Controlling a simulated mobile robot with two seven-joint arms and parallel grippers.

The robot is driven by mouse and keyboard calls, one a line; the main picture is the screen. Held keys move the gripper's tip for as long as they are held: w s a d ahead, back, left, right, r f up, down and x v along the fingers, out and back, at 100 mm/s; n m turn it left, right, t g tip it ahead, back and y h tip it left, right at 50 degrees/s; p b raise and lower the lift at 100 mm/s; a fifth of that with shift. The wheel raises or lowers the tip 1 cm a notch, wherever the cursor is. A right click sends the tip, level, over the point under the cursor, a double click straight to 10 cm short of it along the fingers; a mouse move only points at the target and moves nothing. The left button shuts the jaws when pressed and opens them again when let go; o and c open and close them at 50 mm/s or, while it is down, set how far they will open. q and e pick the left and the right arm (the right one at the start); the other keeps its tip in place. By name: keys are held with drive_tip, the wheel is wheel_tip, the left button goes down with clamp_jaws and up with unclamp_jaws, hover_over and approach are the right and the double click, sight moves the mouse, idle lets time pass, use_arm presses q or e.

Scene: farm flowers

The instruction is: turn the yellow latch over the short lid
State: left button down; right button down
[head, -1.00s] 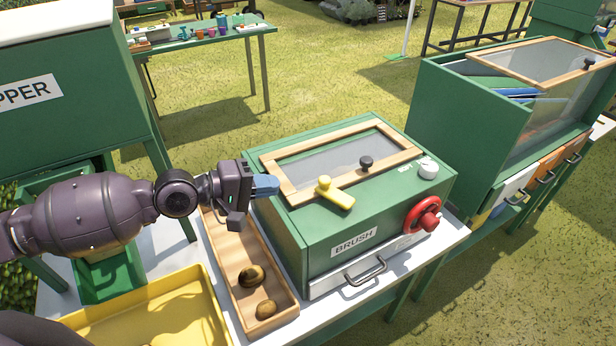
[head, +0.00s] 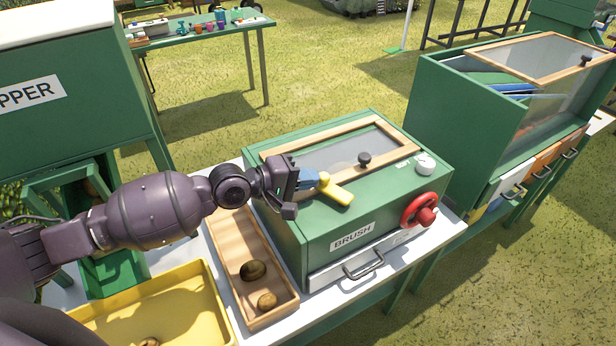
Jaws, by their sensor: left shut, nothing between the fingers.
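The yellow latch (head: 338,194) sits on top of the green BRUSH box (head: 390,198), at the front edge of the lid. Its arm points toward the front right, away from the lid. The short lid (head: 335,152) is a wooden frame around a grey mesh, lying closed with a black knob (head: 364,159). My left gripper (head: 316,179) is shut and empty, its blue fingertips right beside the latch's knob end. I cannot tell whether they touch it. My right gripper is not in view.
A red handwheel (head: 419,209), a white dial (head: 425,163) and a drawer handle (head: 363,266) are on the box. A wooden tray (head: 226,233) with two brown lumps lies left of it. A yellow tray (head: 203,290) is at the front left. A larger green bin (head: 450,115) stands right.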

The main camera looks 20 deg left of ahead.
use_arm(q)
drive_tip(key=shift+w+d+b, duration=0.15)
drive_tip(key=shift+w+b, duration=0.05)
drive_tip(key=shift+w, duration=0.55)
drive_tip(key=shift+w+d+b, duration=0.1)
drive_tip(key=shift+w+b, duration=0.1)
drive_tip(key=shift+w, duration=0.5)
drive_tip(key=shift+a+r, duration=0.1)
drive_tip(key=shift+s+a, duration=0.2)
drive_tip(key=b+v, duration=0.1)
drive_tip(key=v, duration=0.8)
drive_tip(key=shift+s+a+r+b, duration=0.15)
drive_tip(key=shift+s+a+b, duration=0.2)
drive_tip(key=shift+s+a, duration=0.05)
